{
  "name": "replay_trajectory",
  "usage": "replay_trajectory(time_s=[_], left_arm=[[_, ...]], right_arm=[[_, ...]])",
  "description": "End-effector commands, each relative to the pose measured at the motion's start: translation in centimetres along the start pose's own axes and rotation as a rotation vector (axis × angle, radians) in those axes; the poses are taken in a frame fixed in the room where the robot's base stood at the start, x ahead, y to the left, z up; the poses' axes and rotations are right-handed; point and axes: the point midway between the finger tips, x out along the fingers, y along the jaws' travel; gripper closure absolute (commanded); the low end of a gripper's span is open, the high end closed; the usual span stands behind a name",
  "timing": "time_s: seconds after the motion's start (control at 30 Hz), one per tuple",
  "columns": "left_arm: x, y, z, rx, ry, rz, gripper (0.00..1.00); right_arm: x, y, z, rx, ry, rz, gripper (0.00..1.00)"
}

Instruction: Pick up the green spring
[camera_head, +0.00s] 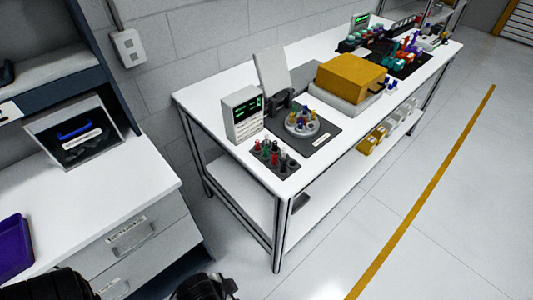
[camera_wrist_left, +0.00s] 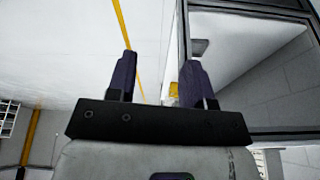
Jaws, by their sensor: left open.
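In the head view, a small dark rack (camera_head: 287,170) sits at the near left end of the white workbench (camera_head: 220,128). Several small red, green and dark upright pieces stand in it. One green piece (camera_head: 257,146) is at its left side; it is too small to tell whether it is the spring. My left gripper (camera_wrist_left: 160,75) shows in the wrist view with two dark fingers apart and nothing between them. It is away from the rack, with floor and bench frame beyond it. Black arm parts of mine show at the bottom of the head view. My right gripper is not seen.
A grey display box (camera_head: 242,115) stands behind the rack. A round holder (camera_head: 303,123) sits on a dark mat beside it. A yellow box (camera_head: 350,78) is farther along. A drawer cabinet (camera_head: 130,230) with a purple tray (camera_head: 12,248) stands left. Floor right of the bench is clear.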

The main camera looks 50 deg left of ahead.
Motion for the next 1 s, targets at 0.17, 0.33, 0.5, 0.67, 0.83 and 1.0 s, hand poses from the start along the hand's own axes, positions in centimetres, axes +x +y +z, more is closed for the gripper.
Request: replay_trajectory(time_s=[0.17,0.33,0.5,0.67,0.83,1.0], left_arm=[[0.0,0.0,0.0,0.000,0.000,0.000,0.53],[0.0,0.0,0.0,0.000,0.000,0.000,0.58],[0.0,0.0,0.0,0.000,0.000,0.000,0.69],[0.0,0.0,-0.1,0.000,0.000,0.000,0.69],[-1.9,-0.7,-3.9,0.002,0.078,-0.014,0.69],[-7.7,-3.3,-13.5,0.046,0.276,-0.085,0.69]], right_arm=[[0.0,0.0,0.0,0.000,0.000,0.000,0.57],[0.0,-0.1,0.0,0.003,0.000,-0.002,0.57],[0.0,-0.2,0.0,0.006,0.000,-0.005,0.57],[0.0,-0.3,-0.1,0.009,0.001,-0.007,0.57],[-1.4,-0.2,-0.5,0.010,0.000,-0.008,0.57],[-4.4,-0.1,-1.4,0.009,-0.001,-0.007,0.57]])
